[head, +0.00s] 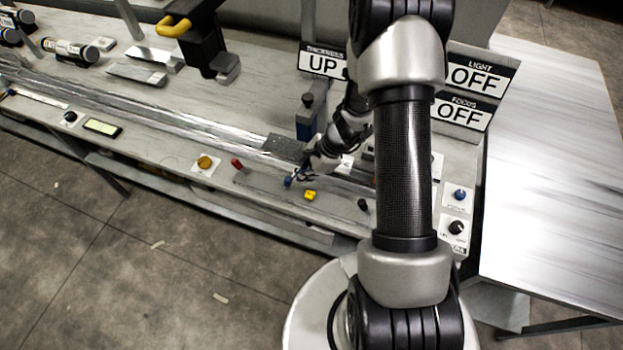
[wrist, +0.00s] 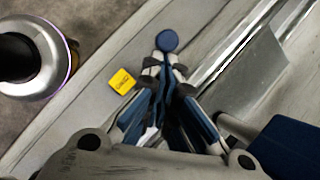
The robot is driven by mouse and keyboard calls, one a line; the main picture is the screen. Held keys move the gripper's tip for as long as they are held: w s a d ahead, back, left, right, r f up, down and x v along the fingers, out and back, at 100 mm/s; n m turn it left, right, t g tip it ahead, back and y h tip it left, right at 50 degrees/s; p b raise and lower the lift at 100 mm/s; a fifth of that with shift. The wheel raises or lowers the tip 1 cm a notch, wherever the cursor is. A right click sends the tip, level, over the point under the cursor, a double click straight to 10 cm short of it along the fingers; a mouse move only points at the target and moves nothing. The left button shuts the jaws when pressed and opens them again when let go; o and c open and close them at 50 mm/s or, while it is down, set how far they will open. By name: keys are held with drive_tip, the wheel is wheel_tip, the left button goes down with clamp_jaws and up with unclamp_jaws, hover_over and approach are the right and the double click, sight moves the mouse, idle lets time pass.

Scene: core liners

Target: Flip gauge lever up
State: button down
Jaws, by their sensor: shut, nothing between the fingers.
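A lever with a round blue knob (head: 288,182) is on the front of the bench; I take it to be the gauge lever. In the wrist view the blue knob (wrist: 167,41) shows just beyond my fingertips. My gripper (wrist: 165,68) is shut and empty, its tips at or very near the knob; I cannot tell whether they touch. In the head view my gripper (head: 298,174) is small and partly hidden by my arm. A sign (head: 324,63) behind reads "THICKNESS UP". A blue gauge stand (head: 307,117) rises behind the lever.
A yellow block (head: 310,195) sits close beside the lever, also in the wrist view (wrist: 122,81). A red lever (head: 237,164) and yellow knob (head: 204,162) are left. Signs for light (head: 478,76) and focus (head: 461,110) read OFF. Metal rails run behind.

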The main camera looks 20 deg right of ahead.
drive_tip(key=shift+w+a+r+b, duration=0.15)
drive_tip(key=shift+w+a+r, duration=0.25)
drive_tip(key=shift+w+a, duration=0.4)
drive_tip(key=shift+w+a+r+b, duration=0.15)
drive_tip(key=shift+w+a+r, duration=0.2)
drive_tip(key=shift+w+a, duration=0.45)
drive_tip(key=shift+r+p, duration=0.6)
drive_tip(key=shift+r, duration=0.2)
drive_tip(key=shift+d+r, duration=0.1)
drive_tip(key=v, duration=1.1)
drive_tip(key=shift+d+r, duration=0.2)
drive_tip(key=shift+r, duration=0.15)
